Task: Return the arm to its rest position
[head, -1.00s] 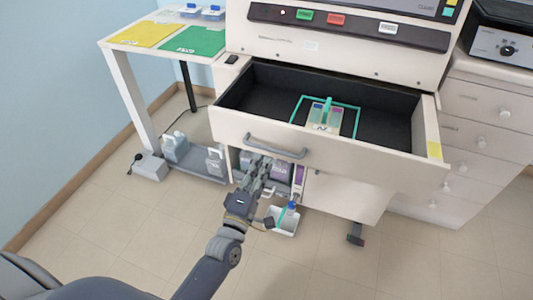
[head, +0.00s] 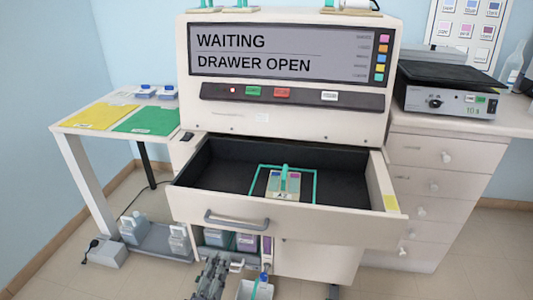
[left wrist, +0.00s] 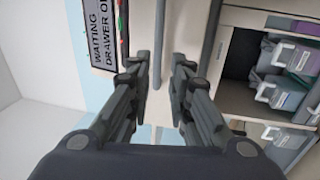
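My left gripper (head: 213,272) is at the bottom of the head view, below the open drawer's grey handle (head: 237,222). In the left wrist view the left gripper (left wrist: 162,65) has its two fingers apart with a gap between them, and nothing is held there. The drawer (head: 300,222) stands open. A slide rack (head: 283,186) with a teal handle sits inside a teal outline on the drawer floor. My right gripper is not in either view.
The stainer's screen (head: 280,52) reads "WAITING DRAWER OPEN". Bottles (head: 247,242) stand in the cabinet below the drawer, and a white bin (head: 255,290) is at the bottom. A side table (head: 65,122) with yellow and green mats is at left.

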